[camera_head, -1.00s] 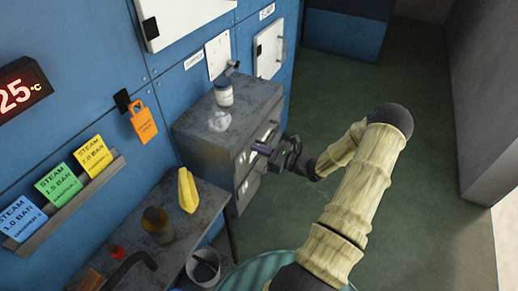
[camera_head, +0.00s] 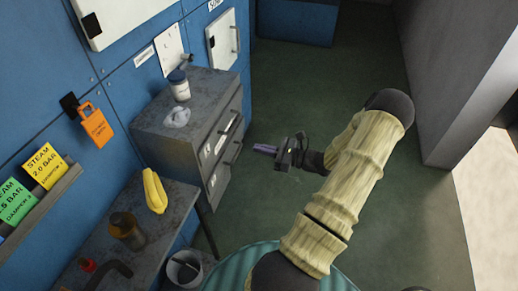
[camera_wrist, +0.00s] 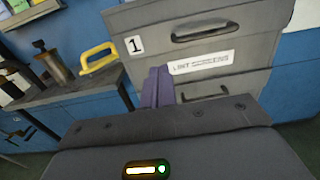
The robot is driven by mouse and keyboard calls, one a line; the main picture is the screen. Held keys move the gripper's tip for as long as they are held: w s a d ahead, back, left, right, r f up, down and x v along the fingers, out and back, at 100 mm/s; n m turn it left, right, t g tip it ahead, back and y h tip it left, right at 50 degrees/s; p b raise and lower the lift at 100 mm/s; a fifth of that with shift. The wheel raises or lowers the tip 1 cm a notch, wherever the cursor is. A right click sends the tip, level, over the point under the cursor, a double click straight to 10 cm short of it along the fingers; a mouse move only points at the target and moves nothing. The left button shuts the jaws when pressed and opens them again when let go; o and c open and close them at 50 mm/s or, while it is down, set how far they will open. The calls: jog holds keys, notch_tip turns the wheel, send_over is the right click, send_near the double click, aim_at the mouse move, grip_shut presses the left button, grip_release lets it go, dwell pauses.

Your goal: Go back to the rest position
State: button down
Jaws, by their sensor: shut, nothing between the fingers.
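My gripper (camera_head: 264,149) is shut and empty, with its purple fingers together. It hangs in open air to the right of the grey drawer cabinet (camera_head: 160,134), apart from it. In the wrist view the fingers (camera_wrist: 157,88) stand in front of the cabinet's drawer fronts (camera_wrist: 215,50), which carry a label "1" and a lint label. My arm reaches out over the green floor and bends back toward the cabinet.
A jar (camera_head: 179,86) and a crumpled pale item (camera_head: 176,117) sit on the cabinet. The green floor (camera_head: 340,60) is clear beyond my arm.

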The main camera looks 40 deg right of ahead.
dwell(0.3)
jog(key=s+a+r+n+g, duration=0.1)
jog(key=s+a+n+g, duration=0.1)
jog(key=a+n+g, duration=0.6)
jog(key=s+a+r+n+g, duration=0.1)
jog(key=s+a+n+g, duration=0.1)
jog(key=a+n+g, duration=0.6)
jog(key=s+a+r+n+t+h+p, duration=0.2)
jog(key=s+a+r+n+t+h, duration=0.1)
jog(key=a+r+n+h, duration=0.6)
jog(key=s+r+n+h, duration=0.1)
jog(key=n, duration=0.3)
jog(key=shift+r+t, duration=0.15)
jog(key=shift+t, duration=0.15)
